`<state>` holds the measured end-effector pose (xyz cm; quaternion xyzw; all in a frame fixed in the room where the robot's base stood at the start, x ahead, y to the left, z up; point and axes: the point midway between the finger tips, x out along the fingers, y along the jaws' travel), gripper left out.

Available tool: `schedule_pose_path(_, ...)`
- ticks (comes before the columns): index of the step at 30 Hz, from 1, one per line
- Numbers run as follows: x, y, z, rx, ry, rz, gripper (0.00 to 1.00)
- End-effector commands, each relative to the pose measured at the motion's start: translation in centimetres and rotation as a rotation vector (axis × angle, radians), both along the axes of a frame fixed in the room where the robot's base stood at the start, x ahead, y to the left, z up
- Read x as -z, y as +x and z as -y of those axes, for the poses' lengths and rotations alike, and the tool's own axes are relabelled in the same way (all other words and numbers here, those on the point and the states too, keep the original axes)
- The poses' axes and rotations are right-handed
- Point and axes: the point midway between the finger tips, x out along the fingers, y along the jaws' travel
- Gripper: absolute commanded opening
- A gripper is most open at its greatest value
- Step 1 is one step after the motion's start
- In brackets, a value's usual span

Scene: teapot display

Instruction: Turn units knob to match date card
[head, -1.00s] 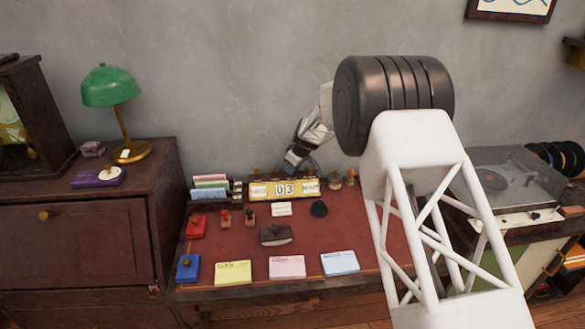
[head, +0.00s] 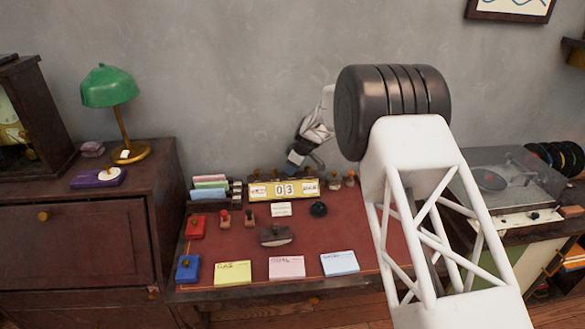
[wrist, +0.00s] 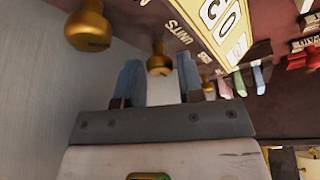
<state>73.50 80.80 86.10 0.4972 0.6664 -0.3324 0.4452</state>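The yellow desk calendar (head: 285,189) stands at the back of the red desk mat, its middle windows reading 03. A small white card (head: 281,209) with unreadable writing lies in front of it. My gripper (head: 296,158) is behind the calendar's top edge in the head view. In the wrist view, my gripper (wrist: 158,78) is open, with its two blue-padded fingers apart. A brass knob (wrist: 158,63) shows between the fingertips, with gaps visible on both sides. The UNITS lettering on the calendar (wrist: 225,25) is close to this knob.
Another brass knob (wrist: 88,28) is at the upper left of the wrist view, near the wall. Stamps, a dark blotter (head: 276,236) and note pads (head: 287,267) lie on the mat. A card rack (head: 212,188) stands left of the calendar.

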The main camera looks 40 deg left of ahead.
Motion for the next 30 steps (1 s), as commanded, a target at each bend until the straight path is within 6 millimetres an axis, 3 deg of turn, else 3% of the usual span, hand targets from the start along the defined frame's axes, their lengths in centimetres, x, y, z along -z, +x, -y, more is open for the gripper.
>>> schedule_pose_path(1, 0.0, 0.0, 0.0, 0.000, 0.000, 0.000, 0.43)
schedule_pose_path(3, 0.0, 0.0, 0.0, 0.000, 0.000, 0.000, 0.52)
schedule_pose_path(17, -0.7, 0.1, 0.2, 0.000, 0.000, 0.001, 0.52)
schedule_pose_path(30, -5.3, 0.6, 2.1, 0.000, 0.001, 0.001, 0.52)
